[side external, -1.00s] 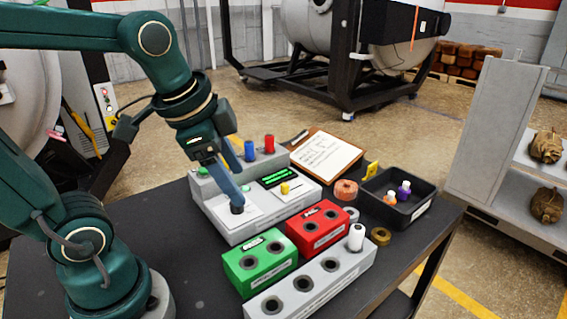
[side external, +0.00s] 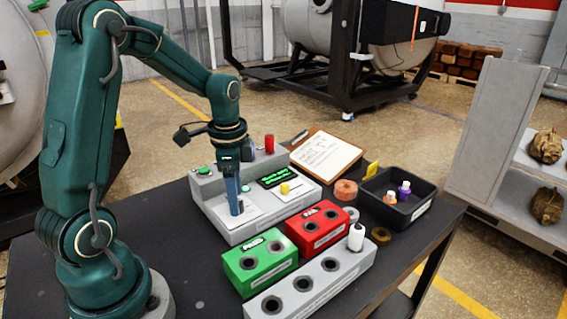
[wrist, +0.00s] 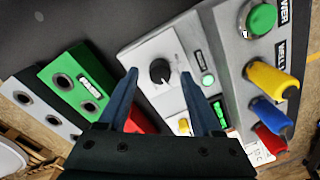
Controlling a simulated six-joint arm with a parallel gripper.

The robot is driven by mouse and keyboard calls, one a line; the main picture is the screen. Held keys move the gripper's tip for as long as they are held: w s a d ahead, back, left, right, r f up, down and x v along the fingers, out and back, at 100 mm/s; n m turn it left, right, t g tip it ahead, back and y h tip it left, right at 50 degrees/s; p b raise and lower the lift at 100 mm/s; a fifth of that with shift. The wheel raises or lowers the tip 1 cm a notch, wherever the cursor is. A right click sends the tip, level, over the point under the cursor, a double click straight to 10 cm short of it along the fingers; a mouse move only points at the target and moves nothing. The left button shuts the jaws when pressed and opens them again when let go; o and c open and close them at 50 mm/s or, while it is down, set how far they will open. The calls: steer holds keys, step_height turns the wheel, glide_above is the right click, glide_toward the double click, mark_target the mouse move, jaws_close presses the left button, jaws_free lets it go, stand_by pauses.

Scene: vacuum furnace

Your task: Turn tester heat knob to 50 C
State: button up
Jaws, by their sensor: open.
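The grey tester (side external: 250,232) stands on the dark table with a lit green display (side external: 279,176) on its sloped top. The black heat knob (wrist: 160,71) sits on a white dial plate in the wrist view, with a pale pointer mark on it; the scale is too small to read. In the side view the knob is hidden behind the fingers. My gripper (wrist: 158,88) is open, pointing down, with its blue fingers on either side of the knob. The gripper (side external: 235,207) also shows low over the dial plate in the side view. I cannot tell whether the fingers touch the knob.
Beside the dial are a yellow knob (wrist: 183,125) and a green button (wrist: 208,80). Yellow, blue and red plugs (wrist: 268,112) stand close to one finger. A green block (side external: 260,263), a red block (side external: 318,228) and a grey rack (side external: 312,285) stand in front.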

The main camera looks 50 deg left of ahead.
steer(key=shift+f, duration=0.65)
steer(key=shift+c, duration=0.3)
jaws_close()
